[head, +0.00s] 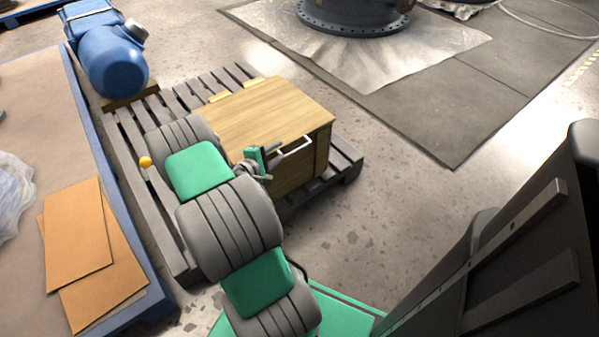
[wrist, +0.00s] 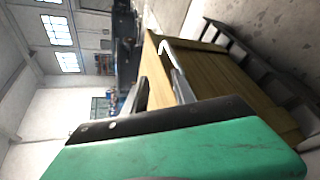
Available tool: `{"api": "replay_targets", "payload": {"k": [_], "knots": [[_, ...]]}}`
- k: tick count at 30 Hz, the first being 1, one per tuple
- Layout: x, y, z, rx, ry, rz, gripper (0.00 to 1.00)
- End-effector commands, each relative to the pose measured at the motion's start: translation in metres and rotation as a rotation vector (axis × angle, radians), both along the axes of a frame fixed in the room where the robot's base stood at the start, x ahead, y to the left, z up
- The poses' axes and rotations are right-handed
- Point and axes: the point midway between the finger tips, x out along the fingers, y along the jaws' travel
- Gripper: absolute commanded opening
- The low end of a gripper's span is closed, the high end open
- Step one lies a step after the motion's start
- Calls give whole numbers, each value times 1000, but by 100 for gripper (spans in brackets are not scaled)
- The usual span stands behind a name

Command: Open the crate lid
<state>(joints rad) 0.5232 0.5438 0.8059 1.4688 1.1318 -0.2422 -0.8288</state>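The wooden crate (head: 290,172) stands on a grey pallet. Its pale lid (head: 265,110) lies flat and closed on top. A light bar handle (head: 294,147) sticks out from the lid's front edge; it also shows in the wrist view (wrist: 195,45). My gripper (head: 268,165) is at the crate's front, close to the handle's left end. In the wrist view its two fingers (wrist: 158,90) stand apart with nothing visible between them. The handle appears just beyond the fingertips, near the right finger. I cannot tell whether they touch.
The slatted pallet (head: 345,158) extends around the crate. A blue motor (head: 110,60) sits at the back left. A low table (head: 30,120) with cardboard sheets (head: 80,245) is on the left. The floor to the right of the crate is clear.

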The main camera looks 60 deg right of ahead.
Motion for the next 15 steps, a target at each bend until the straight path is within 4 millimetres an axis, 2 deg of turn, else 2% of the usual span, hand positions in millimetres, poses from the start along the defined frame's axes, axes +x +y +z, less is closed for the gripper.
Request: {"api": "replay_targets", "payload": {"k": [1, 3, 10, 15], "knots": [[-13, -8, -29, -33, 68, 11, 32], [-23, -13, -38, -68, 139, 30, 32], [-30, -23, -39, -86, 176, 39, 32], [-35, -52, -47, -85, 172, 36, 32]]}}
